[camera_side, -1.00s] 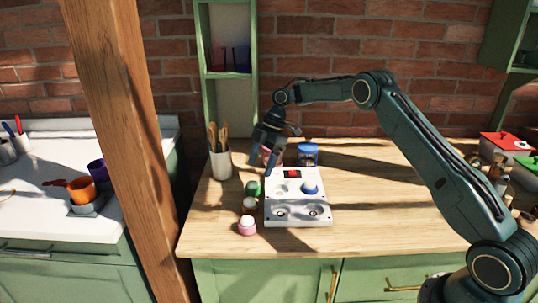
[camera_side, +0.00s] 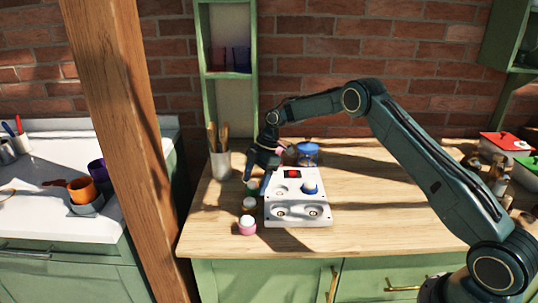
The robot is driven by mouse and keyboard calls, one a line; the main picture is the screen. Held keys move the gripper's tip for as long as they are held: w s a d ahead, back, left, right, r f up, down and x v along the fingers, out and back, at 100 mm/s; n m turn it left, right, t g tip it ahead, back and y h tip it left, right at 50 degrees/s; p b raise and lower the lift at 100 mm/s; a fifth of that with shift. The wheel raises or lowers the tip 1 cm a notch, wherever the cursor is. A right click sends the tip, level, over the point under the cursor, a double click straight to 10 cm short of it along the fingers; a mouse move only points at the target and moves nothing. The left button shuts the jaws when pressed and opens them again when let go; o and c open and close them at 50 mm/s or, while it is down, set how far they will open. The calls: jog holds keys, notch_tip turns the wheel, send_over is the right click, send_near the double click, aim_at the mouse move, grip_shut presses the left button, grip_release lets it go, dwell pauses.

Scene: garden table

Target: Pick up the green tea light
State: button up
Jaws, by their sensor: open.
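The green tea light (camera_side: 251,190) stands on the wooden table just left of the white panel's back left corner. My gripper (camera_side: 257,180) is open, pointing down, with its fingers close around or just above the green tea light. The fingers partly hide it, and I cannot tell whether they touch it.
A tea light with a pale top (camera_side: 248,206) and a pink tea light (camera_side: 247,226) stand in front of the green one. The white panel (camera_side: 298,209) holds a blue piece (camera_side: 309,187) and a red piece (camera_side: 291,174). A utensil pot (camera_side: 220,164) and blue-lidded jar (camera_side: 308,153) stand behind.

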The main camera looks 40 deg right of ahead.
jog(key=c, duration=1.1)
jog(key=shift+r, duration=0.1)
jog(key=shift+r, duration=4.9)
